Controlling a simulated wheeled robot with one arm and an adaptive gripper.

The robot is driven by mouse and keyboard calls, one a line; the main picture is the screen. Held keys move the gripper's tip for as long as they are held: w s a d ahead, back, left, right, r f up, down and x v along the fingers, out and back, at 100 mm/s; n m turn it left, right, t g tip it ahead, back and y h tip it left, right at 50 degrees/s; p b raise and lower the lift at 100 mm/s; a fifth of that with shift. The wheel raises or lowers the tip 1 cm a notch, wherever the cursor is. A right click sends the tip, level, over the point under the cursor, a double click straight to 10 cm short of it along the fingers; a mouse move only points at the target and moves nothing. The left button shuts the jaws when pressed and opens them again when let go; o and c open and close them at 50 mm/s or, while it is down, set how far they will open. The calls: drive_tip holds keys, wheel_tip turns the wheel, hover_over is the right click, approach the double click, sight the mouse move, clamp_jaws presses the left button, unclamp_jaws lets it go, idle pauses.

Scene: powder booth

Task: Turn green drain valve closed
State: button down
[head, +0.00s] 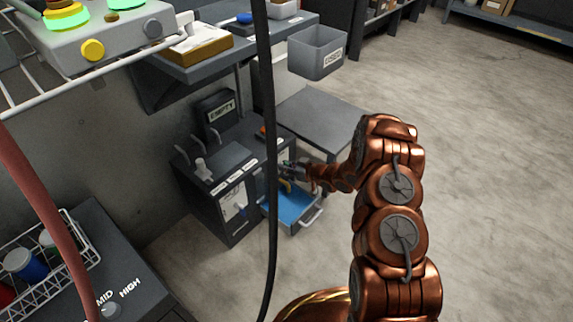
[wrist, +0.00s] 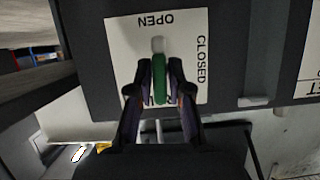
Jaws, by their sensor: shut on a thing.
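The green drain valve handle (wrist: 160,88) shows in the wrist view on a white placard (wrist: 120,45), on the dark cabinet front. Its pale tip points up in the picture, toward the word OPEN. The word CLOSED is printed along the placard's right side. The lettering looks upside down or turned here. My gripper (wrist: 160,72) is shut on the handle, one finger on each side. In the head view my gripper (head: 290,168) is at the front of the dark cabinet (head: 205,185), and the green handle cannot be made out there.
A blue-lined tray (head: 295,205) juts out below my gripper. A grey table (head: 322,118) stands close behind my wrist. A black hanging cable (head: 268,120) crosses the view in front of the cabinet. A grey bin (head: 317,52) is farther back. The floor at right is clear.

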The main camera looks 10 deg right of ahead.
drive_tip(key=m+p, duration=0.1)
drive_tip(key=p, duration=0.2)
drive_tip(key=shift+d+r+g+y, duration=0.1)
drive_tip(key=shift+r+g+y, duration=0.2)
drive_tip(key=shift+r, duration=0.05)
drive_tip(key=shift+w+f+m+y+p, duration=0.1)
drive_tip(key=shift+m+y+p, duration=0.2)
drive_tip(key=shift+m+p, duration=0.5)
drive_tip(key=shift+d+f+m+g+y+p, duration=0.15)
drive_tip(key=shift+f+m+g+y+p, duration=0.3)
drive_tip(key=shift+m+y, duration=0.35)
drive_tip(key=shift+w+d+f+m+y+b, duration=0.15)
drive_tip(key=shift+m+y+b, duration=0.5)
drive_tip(key=shift+m+b, duration=0.7)
drive_tip(key=shift+f+m+y+b, duration=0.1)
drive_tip(key=shift+m+y+b, duration=0.6)
drive_tip(key=shift+m+b, duration=0.65)
drive_tip(key=shift+w+d+f+m+y+b, duration=0.15)
drive_tip(key=shift+m+y+b, duration=0.7)
drive_tip(key=shift+m, duration=0.85)
